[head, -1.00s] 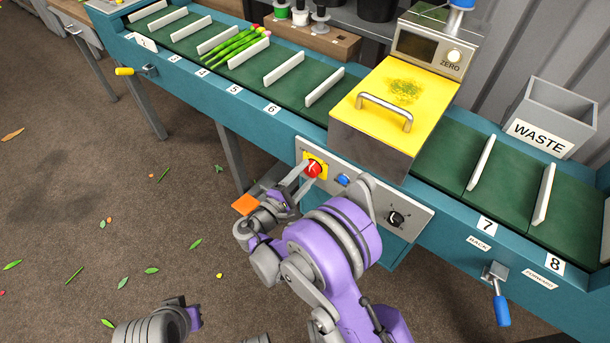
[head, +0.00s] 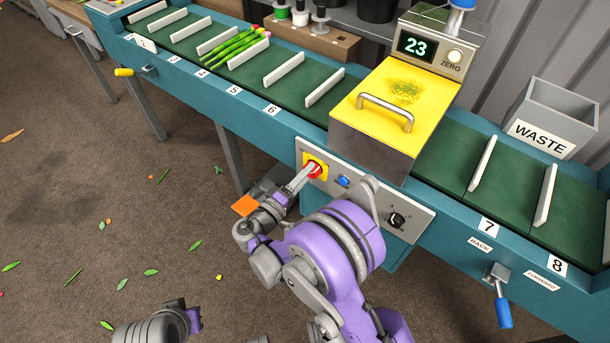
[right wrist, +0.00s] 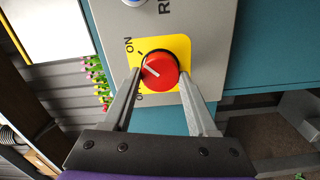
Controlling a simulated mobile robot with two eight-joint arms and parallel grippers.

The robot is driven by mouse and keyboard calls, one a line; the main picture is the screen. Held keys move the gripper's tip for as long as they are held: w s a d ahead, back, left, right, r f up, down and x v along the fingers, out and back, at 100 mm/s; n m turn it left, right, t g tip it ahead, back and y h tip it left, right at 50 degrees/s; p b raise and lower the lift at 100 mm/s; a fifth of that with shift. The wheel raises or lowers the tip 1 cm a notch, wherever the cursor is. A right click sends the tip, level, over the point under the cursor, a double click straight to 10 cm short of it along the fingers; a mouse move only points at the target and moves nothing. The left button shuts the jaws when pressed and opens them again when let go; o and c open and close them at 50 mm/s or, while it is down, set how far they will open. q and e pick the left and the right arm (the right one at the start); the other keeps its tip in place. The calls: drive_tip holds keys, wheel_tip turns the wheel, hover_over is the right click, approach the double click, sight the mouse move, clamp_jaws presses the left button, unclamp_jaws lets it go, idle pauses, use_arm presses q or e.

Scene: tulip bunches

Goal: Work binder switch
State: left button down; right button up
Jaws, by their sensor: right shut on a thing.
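The binder's round red switch (head: 314,170) sits on a yellow plate on the grey control panel. In the right wrist view the red switch (right wrist: 160,71) carries a white pointer line, with ON and a partly hidden OFF lettered beside it. My right gripper (head: 307,173) is shut on the red switch, one finger on each side, as the right wrist view (right wrist: 162,82) shows. A grey and purple part of mine shows at the bottom left; my left gripper's fingers are not seen.
A blue button (head: 343,181) and a black dial (head: 397,219) share the panel (head: 420,222). A yellow cover (head: 385,118) spans the green belt. Tulips (head: 235,45) lie on the belt at left. A WASTE bin (head: 553,112) stands at right.

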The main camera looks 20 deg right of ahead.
idle(0.5)
drive_tip(key=o, duration=1.4)
drive_tip(key=shift+s+a, duration=0.1)
drive_tip(key=v, duration=1)
drive_tip(key=shift+s+a+p, duration=0.2)
drive_tip(key=shift+a+p, duration=0.05)
drive_tip(key=shift+p, duration=0.15)
